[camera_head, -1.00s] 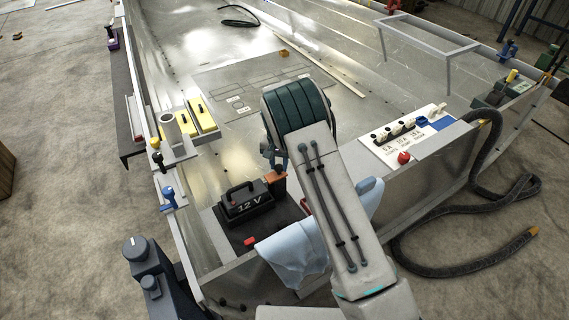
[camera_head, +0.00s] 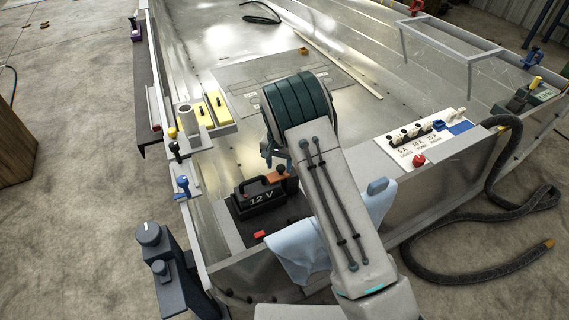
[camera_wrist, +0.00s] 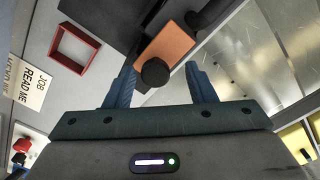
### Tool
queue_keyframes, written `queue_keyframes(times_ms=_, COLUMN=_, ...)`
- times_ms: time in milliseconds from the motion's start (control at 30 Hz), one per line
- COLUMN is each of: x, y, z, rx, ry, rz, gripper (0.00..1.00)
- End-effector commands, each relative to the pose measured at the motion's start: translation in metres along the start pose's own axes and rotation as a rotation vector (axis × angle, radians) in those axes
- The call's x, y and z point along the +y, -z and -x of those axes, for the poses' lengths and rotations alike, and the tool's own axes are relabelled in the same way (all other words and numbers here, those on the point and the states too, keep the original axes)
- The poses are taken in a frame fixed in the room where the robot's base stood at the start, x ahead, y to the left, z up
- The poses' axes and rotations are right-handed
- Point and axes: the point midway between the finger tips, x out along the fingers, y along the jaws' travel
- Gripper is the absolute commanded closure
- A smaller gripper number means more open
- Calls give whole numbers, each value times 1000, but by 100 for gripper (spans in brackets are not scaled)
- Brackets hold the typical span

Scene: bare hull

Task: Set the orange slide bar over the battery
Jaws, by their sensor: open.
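The black battery (camera_head: 258,204) marked "12 V" sits on a dark pad near the front wall of the hull. The orange slide bar (camera_head: 272,178), with a black knob on it, reaches across the battery's right upper edge. How far it lies over the battery is partly hidden by my arm. In the wrist view, the bar (camera_wrist: 172,46) shows just ahead of my gripper (camera_wrist: 160,74), beside dark surfaces. Its round knob stands between the open fingertips, with a gap visible on each side. My fingers show only partly in the head view.
A light blue cloth (camera_head: 290,255) hangs over the front wall. A switch panel (camera_head: 395,148) with a red knob (camera_head: 418,160) is at right. A yellow-block tray (camera_head: 205,128) is on the left wall. A red frame (camera_wrist: 75,48) lies near the gripper.

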Motion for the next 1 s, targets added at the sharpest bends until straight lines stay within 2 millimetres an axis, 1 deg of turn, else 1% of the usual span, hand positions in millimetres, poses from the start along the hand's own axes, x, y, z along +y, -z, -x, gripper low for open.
queue_keyframes(times_ms=67, x=0, y=0, z=3, rx=1, ry=0, rz=0, gripper=50)
queue_keyframes(times_ms=167, x=0, y=1, z=14, rx=2, ry=1, rz=0, gripper=50)
queue_keyframes(times_ms=267, x=0, y=1, z=34, rx=3, ry=2, rz=1, gripper=50)
queue_keyframes(times_ms=500, x=-2, y=1, z=90, rx=4, ry=3, rz=3, gripper=50)
queue_keyframes(times_ms=600, x=-2, y=1, z=109, rx=3, ry=3, rz=2, gripper=50)
queue_keyframes(times_ms=700, x=-2, y=2, z=124, rx=2, ry=2, rz=2, gripper=50)
queue_keyframes(times_ms=833, x=-2, y=1, z=135, rx=1, ry=2, rz=3, gripper=50)
queue_keyframes(times_ms=1000, x=-2, y=1, z=138, rx=0, ry=1, rz=3, gripper=50)
